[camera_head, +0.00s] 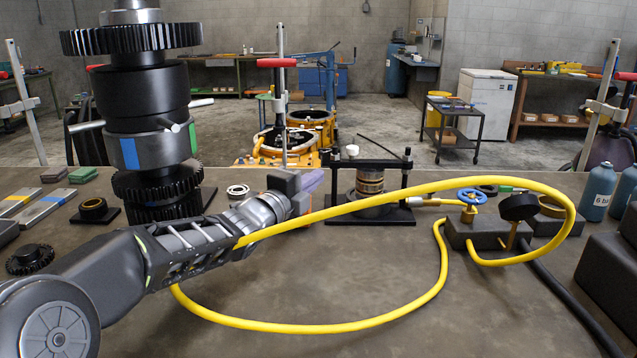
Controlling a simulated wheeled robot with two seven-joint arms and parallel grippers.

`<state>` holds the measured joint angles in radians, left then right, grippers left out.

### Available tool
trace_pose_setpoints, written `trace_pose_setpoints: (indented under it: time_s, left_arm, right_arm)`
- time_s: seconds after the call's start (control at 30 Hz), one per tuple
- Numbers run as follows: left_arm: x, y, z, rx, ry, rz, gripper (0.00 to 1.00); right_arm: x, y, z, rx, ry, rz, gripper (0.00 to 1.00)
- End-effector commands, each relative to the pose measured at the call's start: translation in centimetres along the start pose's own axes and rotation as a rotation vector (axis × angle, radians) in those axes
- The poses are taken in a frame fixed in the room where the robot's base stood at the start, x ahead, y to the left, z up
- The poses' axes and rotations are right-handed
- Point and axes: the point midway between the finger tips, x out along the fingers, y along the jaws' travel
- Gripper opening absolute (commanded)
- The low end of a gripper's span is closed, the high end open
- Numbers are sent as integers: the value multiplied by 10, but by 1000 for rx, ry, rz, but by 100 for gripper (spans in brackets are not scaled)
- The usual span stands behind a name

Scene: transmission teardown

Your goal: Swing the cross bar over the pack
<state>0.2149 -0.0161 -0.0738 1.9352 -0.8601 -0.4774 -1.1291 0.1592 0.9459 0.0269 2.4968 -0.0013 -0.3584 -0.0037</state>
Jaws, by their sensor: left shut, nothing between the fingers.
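The pack (369,186) is a short stack of dark and brass-coloured rings. It stands on a black base plate (398,218) between two black posts, in the middle of the bench. The dark cross bar (385,163) runs across above the pack, near the post tops; whether it is fastened at both ends is too small to tell. My left gripper (312,182) is shut and empty, just left of the left post. Its fingertips are small and partly unclear. My right gripper is out of view.
A yellow hose (400,308) arches from my left arm's side across the bench to a grey valve block (480,232) with a blue handwheel (471,196). A tall dark gear shaft (143,90) stands at left. The front middle of the bench is bare inside the hose loop.

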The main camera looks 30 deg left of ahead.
Motion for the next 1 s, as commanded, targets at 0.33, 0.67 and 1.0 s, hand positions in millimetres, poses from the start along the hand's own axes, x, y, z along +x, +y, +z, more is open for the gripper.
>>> trace_pose_setpoints:
  time_s: [0.33, 0.67, 1.0]
  left_arm:
    - [-63, 0, 18, -1, -2, 2, 0]
    - [-78, 2, 21, -1, 0, 4, 0]
    - [-77, 2, 21, -1, 1, 4, 0]
  right_arm:
    - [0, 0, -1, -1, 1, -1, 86]
    - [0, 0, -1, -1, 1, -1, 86]
    - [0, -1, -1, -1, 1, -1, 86]
